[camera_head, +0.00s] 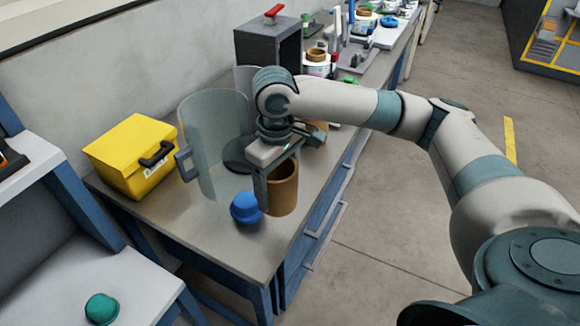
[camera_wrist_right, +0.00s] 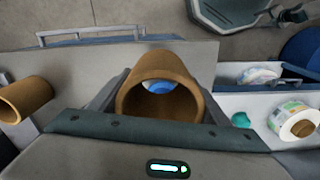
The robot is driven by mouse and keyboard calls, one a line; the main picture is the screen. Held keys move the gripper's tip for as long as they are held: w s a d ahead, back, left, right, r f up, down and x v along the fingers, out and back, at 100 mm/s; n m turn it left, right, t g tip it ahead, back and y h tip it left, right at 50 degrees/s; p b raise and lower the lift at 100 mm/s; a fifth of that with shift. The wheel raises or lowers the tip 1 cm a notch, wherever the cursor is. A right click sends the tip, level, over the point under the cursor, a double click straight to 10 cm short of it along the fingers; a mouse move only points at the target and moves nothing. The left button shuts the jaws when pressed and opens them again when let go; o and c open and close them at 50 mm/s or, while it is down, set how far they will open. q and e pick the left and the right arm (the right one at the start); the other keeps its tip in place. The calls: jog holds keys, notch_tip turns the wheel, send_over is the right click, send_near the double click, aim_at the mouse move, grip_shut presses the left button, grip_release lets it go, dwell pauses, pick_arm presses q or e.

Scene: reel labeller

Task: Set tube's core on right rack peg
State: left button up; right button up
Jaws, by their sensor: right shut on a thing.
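A brown cardboard tube core (camera_head: 284,190) is held upright between the fingers of my right gripper (camera_head: 277,172), over the front part of the grey bench (camera_head: 225,240). In the right wrist view the core (camera_wrist_right: 165,70) sits between the two fingers, its open end facing the camera. Something blue and white shows through its bore. Whether its lower end touches the bench cannot be told. A second brown core (camera_head: 317,133) is behind the gripper, partly hidden; it also shows at the left of the wrist view (camera_wrist_right: 27,97). I cannot make out the right rack peg. My left gripper is not in view.
A blue knob-like cap (camera_head: 245,208) is close left of the held core. A clear curved guard (camera_head: 212,125) stands behind it, with a yellow box (camera_head: 133,155) further left. A dark frame with a red handle (camera_head: 268,45) stands at the back. The bench's front corner is clear.

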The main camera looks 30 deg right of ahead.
jog(key=s+a+m, duration=0.4)
jog(key=s+a, duration=0.1)
jog(key=shift+f, duration=0.25)
